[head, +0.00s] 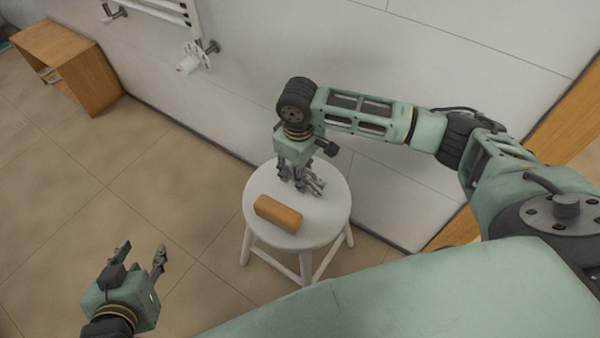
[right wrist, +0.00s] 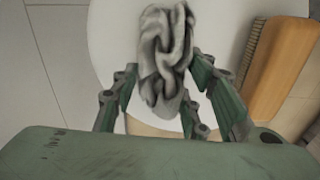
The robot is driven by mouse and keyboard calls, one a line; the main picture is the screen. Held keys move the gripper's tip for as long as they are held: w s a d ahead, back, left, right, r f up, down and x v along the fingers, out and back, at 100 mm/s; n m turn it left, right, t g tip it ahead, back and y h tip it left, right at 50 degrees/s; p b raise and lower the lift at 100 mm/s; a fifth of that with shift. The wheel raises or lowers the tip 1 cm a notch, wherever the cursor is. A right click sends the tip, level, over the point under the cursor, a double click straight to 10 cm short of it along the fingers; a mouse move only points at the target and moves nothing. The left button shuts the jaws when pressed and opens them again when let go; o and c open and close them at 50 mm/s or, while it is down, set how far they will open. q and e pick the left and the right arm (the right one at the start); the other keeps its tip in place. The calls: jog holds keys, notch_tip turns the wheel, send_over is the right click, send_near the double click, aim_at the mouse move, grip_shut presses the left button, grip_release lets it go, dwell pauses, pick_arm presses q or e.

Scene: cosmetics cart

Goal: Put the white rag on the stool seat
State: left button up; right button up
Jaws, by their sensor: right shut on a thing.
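The white rag (right wrist: 164,55) is crumpled and looks grey-white in the right wrist view. It is between the fingers of my right gripper (head: 302,183), which is shut on it. The gripper points down over the stool seat (head: 322,222), a round white top. The rag is at or just above the seat; I cannot tell whether it touches. In the head view the fingers mostly hide the rag. My left gripper (head: 142,254) is open and empty, over the floor left of the stool.
An orange-brown brush (head: 278,214) lies on the front of the seat; its bristles show in the right wrist view (right wrist: 280,70). A white wall with a towel rail (head: 165,12) is behind. A wooden cabinet (head: 75,65) stands far left. The tiled floor between is clear.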

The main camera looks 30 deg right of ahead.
jog(key=shift+f, duration=0.3)
pick_arm(q)
jog(key=shift+w+d+r+t, duration=0.2)
jog(key=shift+w+r+t, duration=0.2)
jog(key=shift+w+r, duration=0.1)
pick_arm(e)
jog(key=o, duration=0.8)
jog(key=shift+f, duration=0.1)
pick_arm(q)
jog(key=shift+s+a+f, duration=0.1)
jog(key=shift+s+f, duration=0.15)
